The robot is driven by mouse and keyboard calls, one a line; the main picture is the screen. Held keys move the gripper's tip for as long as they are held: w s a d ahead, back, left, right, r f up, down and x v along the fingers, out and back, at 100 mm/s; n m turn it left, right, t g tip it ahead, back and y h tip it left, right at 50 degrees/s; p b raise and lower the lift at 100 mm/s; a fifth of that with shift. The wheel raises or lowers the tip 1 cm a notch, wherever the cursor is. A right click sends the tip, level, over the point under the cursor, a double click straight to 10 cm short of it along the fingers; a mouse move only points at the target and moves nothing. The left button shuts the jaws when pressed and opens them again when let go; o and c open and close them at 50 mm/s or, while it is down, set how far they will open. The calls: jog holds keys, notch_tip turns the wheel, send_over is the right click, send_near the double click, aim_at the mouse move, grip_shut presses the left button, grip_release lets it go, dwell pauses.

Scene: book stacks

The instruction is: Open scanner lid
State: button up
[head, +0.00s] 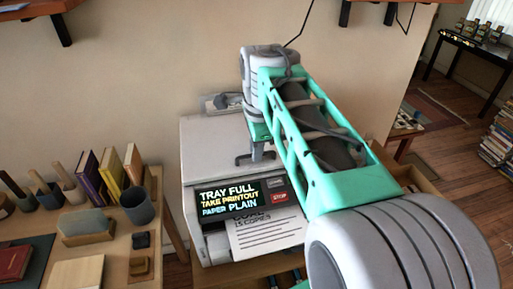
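The scanner is a white box-shaped machine (205,225) against the wall, with its pale flat lid (208,150) lying shut on top. On its front a dark display (228,197) reads "TRAY FULL TAKE PRINTOUT PAPER PLAIN", beside a red STOP button (280,197). A printed sheet (268,232) sticks out below the display. My gripper (256,160) points down over the front part of the lid, above the display. Its two dark fingers look spread with nothing between them. I cannot tell whether they touch the lid. My arm hides the scanner's right side.
A wooden table at left holds upright books (110,175), a dark cup (138,205) and a desk organiser (85,226). Shelves (38,10) hang on the wall above. A dark side table (475,45) and a book stack (497,140) stand at far right.

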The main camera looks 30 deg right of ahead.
grip_shut()
dwell(0.9)
jog(key=shift+r, duration=0.1)
